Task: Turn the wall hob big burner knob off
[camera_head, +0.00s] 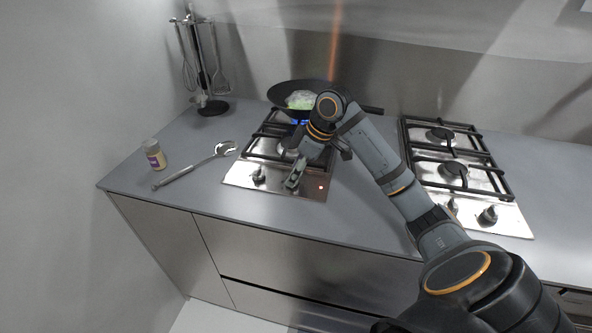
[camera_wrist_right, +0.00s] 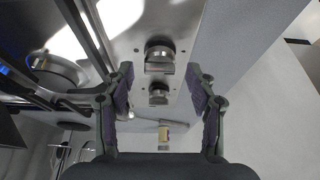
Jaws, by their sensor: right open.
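The left hob (camera_head: 235,176), nearer the wall, has steel knobs on its front strip. One knob (camera_head: 259,175) shows left of my right gripper (camera_head: 292,182); the other is hidden behind the gripper. In the right wrist view, the nearer knob (camera_wrist_right: 160,54) and the farther knob (camera_wrist_right: 158,93) line up between the open fingers of my right gripper (camera_wrist_right: 160,82). The fingers appear apart from both knobs. I cannot tell which knob serves the big burner. A blue flame (camera_head: 299,122) burns under the pan at the back, and a red light (camera_head: 321,187) glows on the strip. My left gripper is out of view.
A dark pan (camera_head: 282,89) holding pale green food (camera_head: 300,99) sits on the back burner. A jar (camera_head: 154,154), a ladle (camera_head: 190,171) and a utensil stand (camera_head: 212,106) are to the left. A second hob (camera_head: 515,218) is to the right.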

